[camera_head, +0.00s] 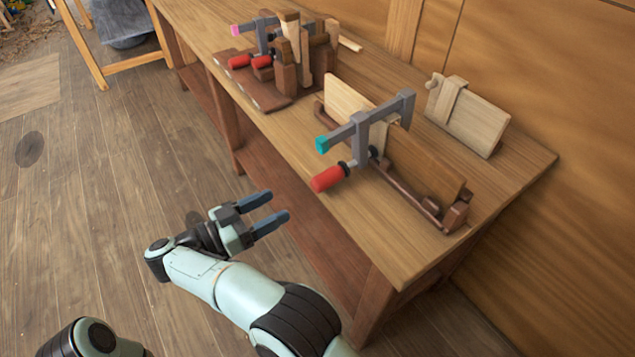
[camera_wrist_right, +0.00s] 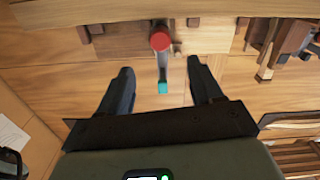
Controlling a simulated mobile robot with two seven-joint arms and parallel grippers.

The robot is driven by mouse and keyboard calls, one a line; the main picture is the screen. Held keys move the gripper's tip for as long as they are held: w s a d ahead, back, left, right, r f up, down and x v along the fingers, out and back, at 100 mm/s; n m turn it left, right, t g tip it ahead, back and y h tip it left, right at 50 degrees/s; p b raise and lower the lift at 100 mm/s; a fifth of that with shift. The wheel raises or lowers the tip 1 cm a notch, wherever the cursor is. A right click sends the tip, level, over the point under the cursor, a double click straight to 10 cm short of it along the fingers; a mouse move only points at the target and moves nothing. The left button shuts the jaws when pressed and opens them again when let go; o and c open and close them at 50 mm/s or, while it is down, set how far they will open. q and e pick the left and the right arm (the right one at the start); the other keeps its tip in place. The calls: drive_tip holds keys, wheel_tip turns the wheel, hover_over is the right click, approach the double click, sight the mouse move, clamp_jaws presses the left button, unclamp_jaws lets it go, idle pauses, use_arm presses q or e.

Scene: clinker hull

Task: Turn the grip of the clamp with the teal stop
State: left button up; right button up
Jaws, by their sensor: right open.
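The clamp with the teal stop (camera_head: 322,145) has a grey bar (camera_head: 360,137) and a red grip (camera_head: 327,179). It sits on the boards near the bench's front edge, its grip jutting out towards the front. My right gripper (camera_head: 274,212) is open and empty, in front of the bench and apart from the red grip. In the right wrist view the red grip (camera_wrist_right: 160,41) and the teal stop (camera_wrist_right: 163,88) show between and beyond the open fingers (camera_wrist_right: 160,85). The lower body at the lower left of the head view is mine; my left gripper does not show.
On the bench (camera_head: 390,245), another clamp with a pink stop (camera_head: 236,30) and red grips (camera_head: 239,62) stands further back by wooden blocks. A light wooden panel (camera_head: 472,122) stands at the right. Bare floor lies left of the bench.

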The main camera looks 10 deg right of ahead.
sight(314, 186)
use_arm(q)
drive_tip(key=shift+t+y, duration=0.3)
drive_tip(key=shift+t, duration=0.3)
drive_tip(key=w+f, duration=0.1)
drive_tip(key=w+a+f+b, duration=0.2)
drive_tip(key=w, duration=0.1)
use_arm(e)
drive_tip(key=x, duration=1.2)
drive_tip(key=shift+w+d, duration=0.2)
drive_tip(key=shift+d, duration=0.05)
drive_tip(key=shift+c, duration=0.3)
drive_tip(key=c, duration=1)
